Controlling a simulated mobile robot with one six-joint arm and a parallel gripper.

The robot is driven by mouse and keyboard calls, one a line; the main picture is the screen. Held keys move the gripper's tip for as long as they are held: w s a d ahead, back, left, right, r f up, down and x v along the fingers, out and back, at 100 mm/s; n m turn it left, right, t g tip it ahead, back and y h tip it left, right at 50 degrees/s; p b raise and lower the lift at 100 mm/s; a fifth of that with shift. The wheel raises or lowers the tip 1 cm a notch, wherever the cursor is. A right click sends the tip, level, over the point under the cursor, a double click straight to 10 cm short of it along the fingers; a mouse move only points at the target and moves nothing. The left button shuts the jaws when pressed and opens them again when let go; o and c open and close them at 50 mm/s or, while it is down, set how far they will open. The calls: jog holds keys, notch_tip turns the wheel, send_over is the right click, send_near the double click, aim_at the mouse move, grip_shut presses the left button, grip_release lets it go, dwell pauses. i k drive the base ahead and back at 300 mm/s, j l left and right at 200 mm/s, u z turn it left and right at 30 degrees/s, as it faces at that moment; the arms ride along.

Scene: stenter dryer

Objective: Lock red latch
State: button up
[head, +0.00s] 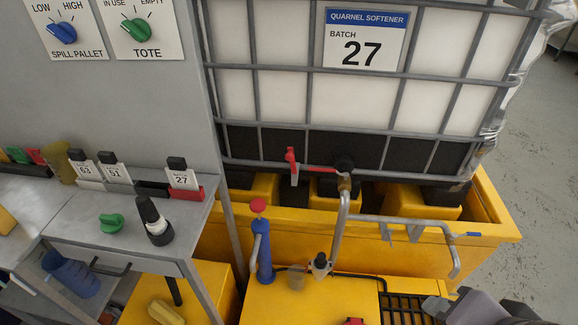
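A small red latch (291,156) stands upright on a grey tab at the front of the caged tote (290,135). A thin red lever (320,169) runs from beside it to the dark valve (344,164). Whether the lever touches the latch is too small to tell. My gripper (437,307) shows partly at the bottom right, over the dark grating and well below and to the right of the latch. The rest of it is cut off by the frame edge, so its opening cannot be seen.
A yellow spill pallet (490,232) surrounds the tote's base. A bent grey pipe (341,215) rises in front of the valve, with a side arm (410,222) reaching right. A blue pump with red knob (264,250) stands left. A grey bench (150,250) holds bottles and tags.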

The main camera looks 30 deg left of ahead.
aim_at(290, 157)
jog(key=k+u, duration=0.1)
jog(key=u, duration=1.05)
jog(key=i+j+z, duration=0.1)
jog(key=i+j, duration=0.25)
